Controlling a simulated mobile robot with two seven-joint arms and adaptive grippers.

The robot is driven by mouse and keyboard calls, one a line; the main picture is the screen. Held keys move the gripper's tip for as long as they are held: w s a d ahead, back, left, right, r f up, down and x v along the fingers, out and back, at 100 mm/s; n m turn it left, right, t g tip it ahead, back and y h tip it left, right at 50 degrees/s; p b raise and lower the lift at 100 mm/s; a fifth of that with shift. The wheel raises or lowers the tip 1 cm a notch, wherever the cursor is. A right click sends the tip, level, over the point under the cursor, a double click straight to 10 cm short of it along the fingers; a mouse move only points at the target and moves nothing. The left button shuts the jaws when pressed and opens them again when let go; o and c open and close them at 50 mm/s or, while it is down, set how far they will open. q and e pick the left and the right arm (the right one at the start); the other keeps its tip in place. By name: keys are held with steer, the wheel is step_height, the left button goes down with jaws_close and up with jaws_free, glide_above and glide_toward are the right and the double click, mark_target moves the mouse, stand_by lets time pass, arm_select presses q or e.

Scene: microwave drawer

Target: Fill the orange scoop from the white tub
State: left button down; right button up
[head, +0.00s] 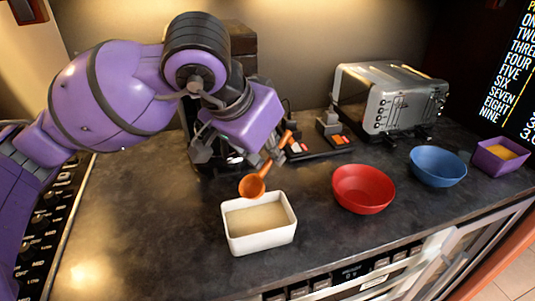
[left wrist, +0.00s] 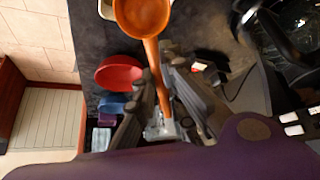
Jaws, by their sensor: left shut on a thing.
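My left gripper (head: 270,152) is shut on the handle of the orange scoop (head: 252,186). The scoop's bowl hangs above the back part of the white tub (head: 234,246), apart from its contents as far as I can tell. The tub holds a pale, level filling. In the left wrist view the scoop (left wrist: 142,16) points to the top, its handle running down between the fingers of my gripper (left wrist: 160,92). The inside of its bowl shows only orange there. My right gripper is in neither view.
A red bowl (head: 363,190), a blue bowl (head: 437,167) and a purple tub (head: 499,157) with orange filling stand to the right on the dark counter. A silver toaster (head: 390,97) stands behind them. The counter's front edge runs close in front of the white tub.

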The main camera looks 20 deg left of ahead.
arm_select(q)
steer(key=shift+a+f, duration=0.1)
steer(key=shift+f, duration=0.5)
steer(key=shift+f+b, duration=0.6)
steer(key=shift+f, duration=0.25)
step_height(320, 180, down, 8)
steer(key=b, duration=0.6)
steer(key=shift+r, duration=0.2)
steer(key=shift+f+b, duration=0.3)
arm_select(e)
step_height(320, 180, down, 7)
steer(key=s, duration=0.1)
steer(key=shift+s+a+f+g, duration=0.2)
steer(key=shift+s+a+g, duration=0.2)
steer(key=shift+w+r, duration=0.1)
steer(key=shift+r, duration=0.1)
